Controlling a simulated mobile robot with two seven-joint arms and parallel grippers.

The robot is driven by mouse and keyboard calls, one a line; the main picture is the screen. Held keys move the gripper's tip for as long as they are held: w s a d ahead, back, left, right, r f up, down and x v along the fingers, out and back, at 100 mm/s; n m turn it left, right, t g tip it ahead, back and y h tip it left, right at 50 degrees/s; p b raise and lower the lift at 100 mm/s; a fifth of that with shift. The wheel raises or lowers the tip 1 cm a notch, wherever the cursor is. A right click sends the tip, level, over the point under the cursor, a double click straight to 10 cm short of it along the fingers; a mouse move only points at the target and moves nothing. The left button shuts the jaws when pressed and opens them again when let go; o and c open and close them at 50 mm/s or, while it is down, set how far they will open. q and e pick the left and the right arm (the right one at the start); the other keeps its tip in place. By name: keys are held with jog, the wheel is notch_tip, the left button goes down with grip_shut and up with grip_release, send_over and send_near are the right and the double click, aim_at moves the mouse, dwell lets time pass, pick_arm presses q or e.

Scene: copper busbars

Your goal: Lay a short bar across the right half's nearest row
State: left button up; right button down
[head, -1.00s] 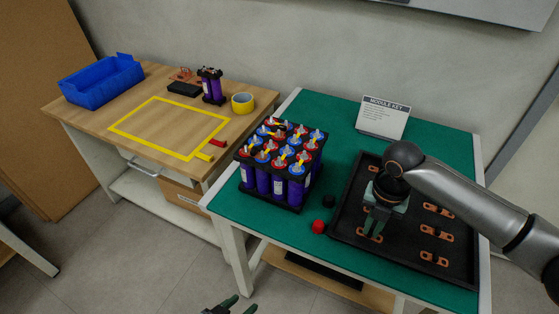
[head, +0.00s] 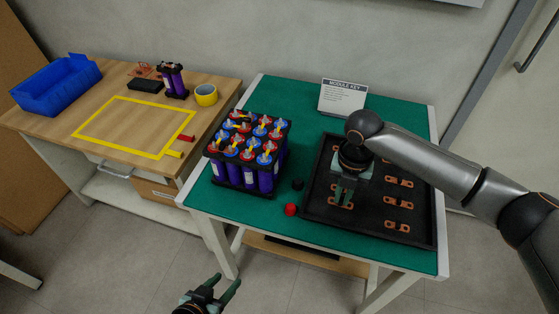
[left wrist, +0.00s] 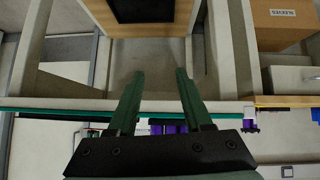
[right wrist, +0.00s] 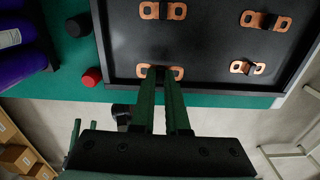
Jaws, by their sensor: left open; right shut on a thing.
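Several short copper bars lie in the black tray (head: 310,214), one of them at its right side (head: 397,228). My right gripper (head: 342,200) reaches down into the tray's near left part. In the right wrist view its fingers (right wrist: 162,85) are shut on a short bar (right wrist: 146,70), whose ends show on both sides. The battery module (head: 245,155) stands left of the tray, with red and blue cell tops and some yellow pieces on it. My left gripper (head: 222,290) is open and empty, in front of the table and low; its two fingers (left wrist: 157,95) are apart.
A red cap (head: 291,209) and a black cap (head: 298,184) sit between module and tray. The module key sign (head: 342,97) stands at the back. The wooden bench (head: 118,120) at left holds a blue bin (head: 55,85), yellow tape (head: 206,95) and a small cell pack (head: 173,80).

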jog(key=w+a+r+p, duration=0.2)
jog(key=a+r, duration=0.3)
jog(key=a, duration=0.1)
jog(key=w+a+r+p, duration=0.2)
jog(key=a+r, duration=0.3)
jog(key=a, duration=0.2)
jog(key=w+a+r+p, duration=0.2)
jog(key=a+r, duration=0.3)
jog(key=a, duration=0.2)
jog(key=shift+w+r, duration=0.2)
jog(key=shift+w, duration=0.05)
jog(key=shift+a, duration=0.15)
jog(key=shift+f, duration=0.15)
notch_tip(320, 180, down, 4)
jog(key=b, duration=0.3)
jog(key=shift+r+b, duration=0.2)
jog(key=shift+b, duration=0.15)
pick_arm(q)
jog(key=a, duration=0.1)
jog(key=s+a, duration=0.1)
jog(key=a, duration=0.1)
jog(key=shift+s+a+f+n+y, duration=0.15)
jog(key=shift+s+f+n+y, duration=0.15)
jog(key=shift+s+y, duration=0.1)
